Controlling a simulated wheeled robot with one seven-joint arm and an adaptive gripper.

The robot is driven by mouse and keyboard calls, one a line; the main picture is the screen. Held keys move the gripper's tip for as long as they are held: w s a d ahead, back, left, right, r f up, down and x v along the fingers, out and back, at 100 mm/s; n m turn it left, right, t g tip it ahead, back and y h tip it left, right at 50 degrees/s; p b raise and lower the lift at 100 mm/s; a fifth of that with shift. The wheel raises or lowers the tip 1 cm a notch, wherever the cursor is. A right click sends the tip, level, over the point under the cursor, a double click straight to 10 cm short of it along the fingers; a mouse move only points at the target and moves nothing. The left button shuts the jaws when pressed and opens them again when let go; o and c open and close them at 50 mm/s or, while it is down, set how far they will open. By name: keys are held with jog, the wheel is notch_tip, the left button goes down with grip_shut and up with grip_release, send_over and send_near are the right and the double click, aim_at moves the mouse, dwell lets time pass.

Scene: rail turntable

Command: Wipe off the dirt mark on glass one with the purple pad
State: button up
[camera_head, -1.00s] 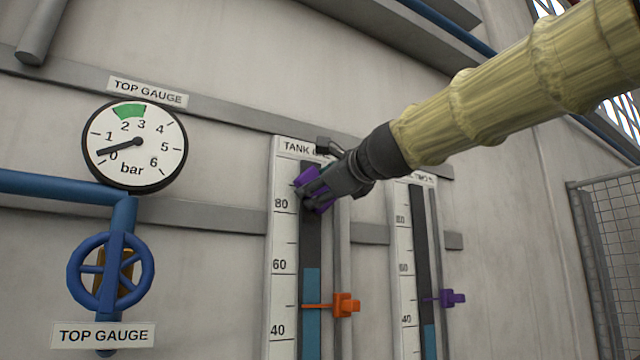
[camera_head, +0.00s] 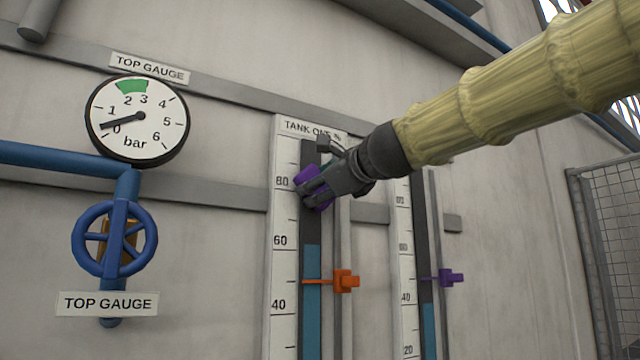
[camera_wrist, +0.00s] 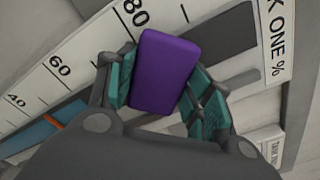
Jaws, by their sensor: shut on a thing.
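Glass one (camera_head: 311,222) is a dark upright tube beside a white scale strip (camera_head: 284,220) labelled TANK ONE %, with blue liquid in its lower part. My gripper (camera_head: 317,188) is shut on the purple pad (camera_head: 306,176) at the glass, near the 80 mark. In the wrist view the pad (camera_wrist: 165,70) sits between the teal-lined fingers of my gripper (camera_wrist: 158,80), in front of the glass (camera_wrist: 215,38). I cannot tell whether the pad touches it. I cannot make out a clear dirt mark; pad and fingers hide part of the glass.
An orange pointer (camera_head: 345,281) sits lower on glass one's rail. A second glass (camera_head: 420,240) with a purple pointer (camera_head: 450,278) stands to the right. A round gauge (camera_head: 137,118) and blue valve wheel (camera_head: 114,239) are at left. A mesh fence (camera_head: 612,250) stands far right.

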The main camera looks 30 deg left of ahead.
aim_at(318, 168)
jog(key=shift+r+p, duration=1.85)
jog(key=shift+p, duration=1)
jog(key=shift+r, duration=0.1)
jog(key=shift+r, duration=3.05)
jog(key=shift+v, duration=2.95)
